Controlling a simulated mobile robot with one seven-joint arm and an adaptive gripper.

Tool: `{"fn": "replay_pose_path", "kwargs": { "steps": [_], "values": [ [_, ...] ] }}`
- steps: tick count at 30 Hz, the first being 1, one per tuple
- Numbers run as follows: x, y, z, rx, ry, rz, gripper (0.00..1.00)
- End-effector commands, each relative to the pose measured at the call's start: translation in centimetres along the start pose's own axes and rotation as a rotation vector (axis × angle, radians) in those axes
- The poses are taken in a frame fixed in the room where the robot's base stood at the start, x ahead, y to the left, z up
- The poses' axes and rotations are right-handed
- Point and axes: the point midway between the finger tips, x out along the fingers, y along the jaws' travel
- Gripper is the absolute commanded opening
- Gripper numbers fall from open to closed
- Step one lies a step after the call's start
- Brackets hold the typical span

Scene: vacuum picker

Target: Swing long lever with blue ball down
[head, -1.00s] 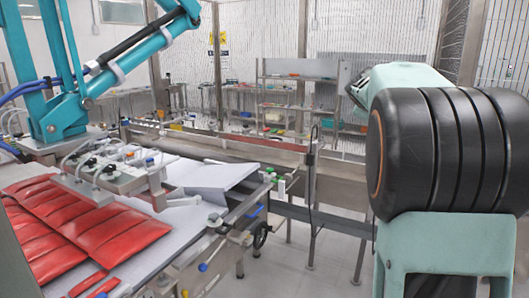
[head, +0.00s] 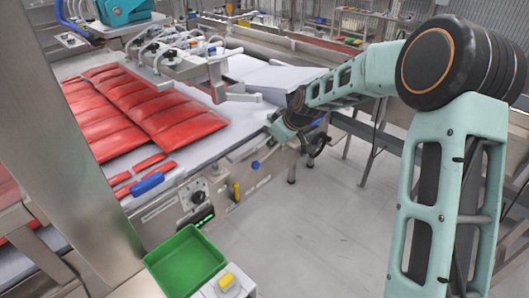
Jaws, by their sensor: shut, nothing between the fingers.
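A small blue ball (head: 255,165) sits on the front side of the conveyor machine, at a short lever whose rod is hard to make out. Another blue piece (head: 318,122) shows just behind my arm at the right end of the machine, partly hidden; I cannot tell its full shape. My arm reaches in from the right, and its end with my gripper (head: 277,122) is at the machine's right front edge, up and right of the blue ball. My gripper is shut and empty. Its fingers are small and hard to separate from the machine's parts.
Red packs (head: 175,125) lie on the white conveyor, with a suction frame (head: 180,58) above them. A steel post (head: 75,150) stands at left. The floor in front is clear.

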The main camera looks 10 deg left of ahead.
Motion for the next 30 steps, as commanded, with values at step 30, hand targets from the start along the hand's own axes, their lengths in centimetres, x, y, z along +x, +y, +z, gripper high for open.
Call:
{"fn": "replay_pose_path", "kwargs": {
  "steps": [30],
  "values": [
    [9.9, 0.1, 0.1, 0.0, -0.001, 0.002, 0.0]
  ]
}}
